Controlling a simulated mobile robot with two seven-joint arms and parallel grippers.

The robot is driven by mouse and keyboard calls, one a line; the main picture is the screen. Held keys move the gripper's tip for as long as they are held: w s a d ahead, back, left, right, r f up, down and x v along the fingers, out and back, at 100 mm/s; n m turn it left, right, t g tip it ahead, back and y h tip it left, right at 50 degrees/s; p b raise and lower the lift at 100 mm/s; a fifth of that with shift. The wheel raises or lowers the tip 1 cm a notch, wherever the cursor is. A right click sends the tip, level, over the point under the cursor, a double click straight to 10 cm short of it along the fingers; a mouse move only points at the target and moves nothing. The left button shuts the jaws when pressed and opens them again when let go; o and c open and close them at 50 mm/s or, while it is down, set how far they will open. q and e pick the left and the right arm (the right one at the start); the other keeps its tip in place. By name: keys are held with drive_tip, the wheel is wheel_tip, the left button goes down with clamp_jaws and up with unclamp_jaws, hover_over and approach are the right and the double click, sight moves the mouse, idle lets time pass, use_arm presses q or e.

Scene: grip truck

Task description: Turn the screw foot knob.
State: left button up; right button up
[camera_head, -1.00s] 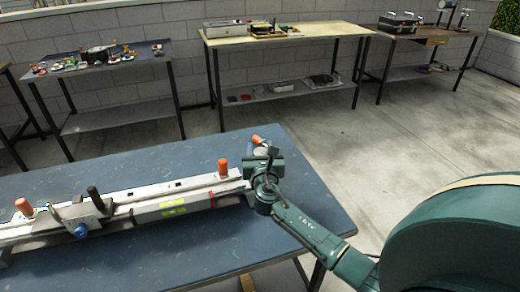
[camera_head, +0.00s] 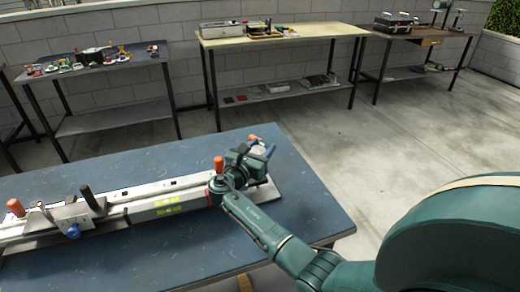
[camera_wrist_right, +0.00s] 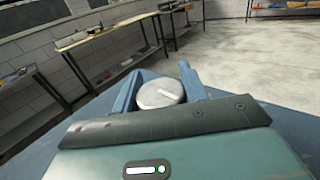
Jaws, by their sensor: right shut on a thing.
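A long silver rail device (camera_head: 130,198) lies along the blue-topped table, with orange knobs and a black lever on it. My right gripper (camera_head: 262,150) is at the rail's right end, its arm coming in from the lower right. The gripper is shut on this knob. In the head view the gripper mostly hides the knob. My left gripper is not in view.
The blue table top (camera_head: 300,205) is clear to the right of the rail. An orange knob (camera_head: 218,165) stands close to my right wrist. A black lever (camera_head: 90,198) and blue knob (camera_head: 73,231) are at the rail's left. Other benches stand behind, across open floor.

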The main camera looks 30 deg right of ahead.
idle(0.4)
drive_tip(key=o, duration=1)
drive_tip(key=v, duration=1.3)
drive_tip(key=shift+b, duration=0.4)
drive_tip(key=shift+a, duration=0.1)
